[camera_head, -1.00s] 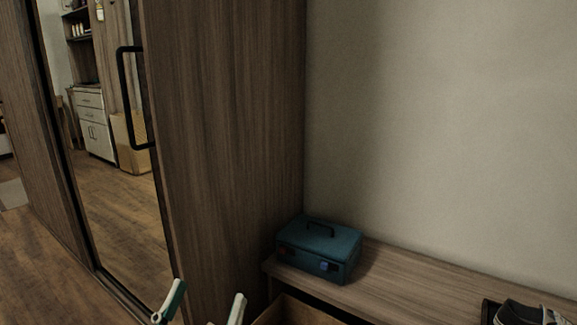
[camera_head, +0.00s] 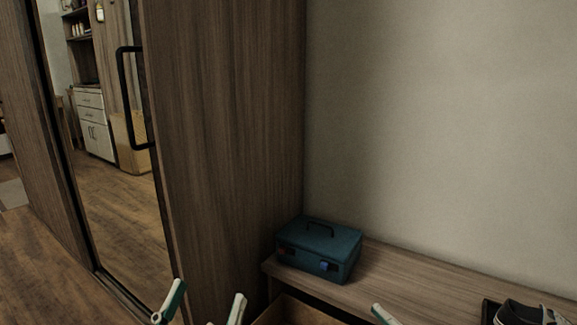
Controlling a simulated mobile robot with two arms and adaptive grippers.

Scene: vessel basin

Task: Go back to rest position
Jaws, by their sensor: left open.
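My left gripper (camera_head: 203,304) is at the bottom edge of the view, its two pale and green fingers spread apart with nothing between them. It is in front of the tall wooden wardrobe. A single pale and green fingertip of my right gripper (camera_head: 383,314) shows at the bottom edge, in front of the bench. The rest of the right gripper is out of the view, so whether it is open or shut does not show.
A blue toolbox (camera_head: 318,250) stands on the wooden bench (camera_head: 400,282) against the wall. A shoe (camera_head: 524,313) sits in a dark tray at lower right. A wooden box rim (camera_head: 296,312) shows below the bench. The wardrobe (camera_head: 225,130) with a mirrored door (camera_head: 105,200) fills the left.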

